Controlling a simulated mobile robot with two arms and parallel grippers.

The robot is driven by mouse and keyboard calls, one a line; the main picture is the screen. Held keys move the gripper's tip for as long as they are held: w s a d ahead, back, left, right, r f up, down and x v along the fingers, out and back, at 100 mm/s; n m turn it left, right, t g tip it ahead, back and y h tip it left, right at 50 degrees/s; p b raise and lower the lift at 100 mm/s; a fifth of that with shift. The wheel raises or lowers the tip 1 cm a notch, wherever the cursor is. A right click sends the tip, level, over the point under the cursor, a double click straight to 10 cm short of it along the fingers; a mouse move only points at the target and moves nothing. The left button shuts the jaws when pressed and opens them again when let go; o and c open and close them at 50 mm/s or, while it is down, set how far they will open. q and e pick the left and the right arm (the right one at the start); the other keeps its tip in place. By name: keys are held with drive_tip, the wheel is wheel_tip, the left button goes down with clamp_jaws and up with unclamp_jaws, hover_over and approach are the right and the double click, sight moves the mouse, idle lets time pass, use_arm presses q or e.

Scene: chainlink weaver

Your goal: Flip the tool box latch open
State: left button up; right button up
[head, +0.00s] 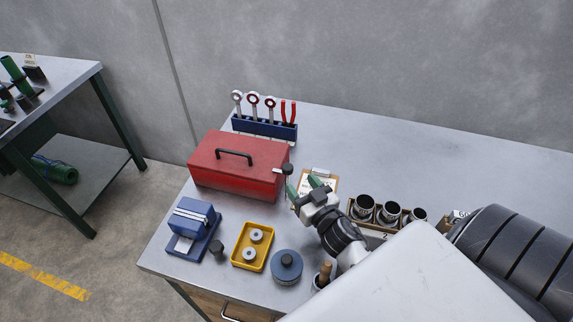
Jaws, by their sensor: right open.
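The red tool box (240,165) sits on the grey workbench with its lid down and a black handle on top. A latch with a dark knob (288,167) shows at the box's right end, with a light metal piece beside it. My right gripper (303,188) is open, with green-tipped fingers, just right of and a little below the latch. I cannot tell whether a finger touches the latch. My left gripper is not in view.
A blue tool rack (264,128) stands behind the box, and a clipboard (327,178) lies behind my gripper. A yellow tray (251,262), a blue round container (286,267) and a blue block holder (191,244) stand in front. Metal cups (388,213) stand to the right.

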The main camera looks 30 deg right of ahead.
sight(290, 171)
drive_tip(key=w, duration=0.4)
drive_tip(key=w+p, duration=0.1)
drive_tip(key=w, duration=0.1)
drive_tip(key=shift+w+d, duration=0.2)
drive_tip(key=shift+d, duration=0.05)
drive_tip(key=shift+w, duration=0.65)
drive_tip(key=c, duration=0.9)
